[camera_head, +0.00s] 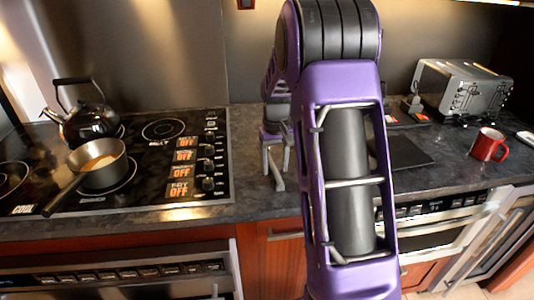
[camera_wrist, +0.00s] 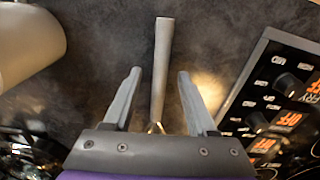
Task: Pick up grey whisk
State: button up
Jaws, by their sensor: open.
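The grey whisk (camera_wrist: 162,65) lies on the dark counter, and its long handle shows in the wrist view. A little of its wire shows close to my gripper's palm; the rest of its head is hidden by the gripper. My gripper (camera_wrist: 159,73) is open, with one finger on each side of the handle and a visible gap on both sides. In the head view my gripper (camera_head: 275,148) points down at the counter right of the stove, partly hidden by my arm. The whisk handle (camera_head: 278,181) shows there below the fingers.
The stovetop (camera_head: 165,131) is left of the gripper, with a saucepan (camera_head: 100,165) and a black kettle (camera_head: 92,122) on it. A toaster (camera_head: 460,90) and a red mug (camera_head: 488,145) stand on the right. A dark flat panel (camera_head: 408,151) lies on the counter (camera_head: 455,165).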

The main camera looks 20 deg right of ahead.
jog(key=shift+f, duration=0.1)
grip_shut()
dwell(0.5)
notch_tip(320, 180, up, 10)
jog(key=shift+p, duration=0.4)
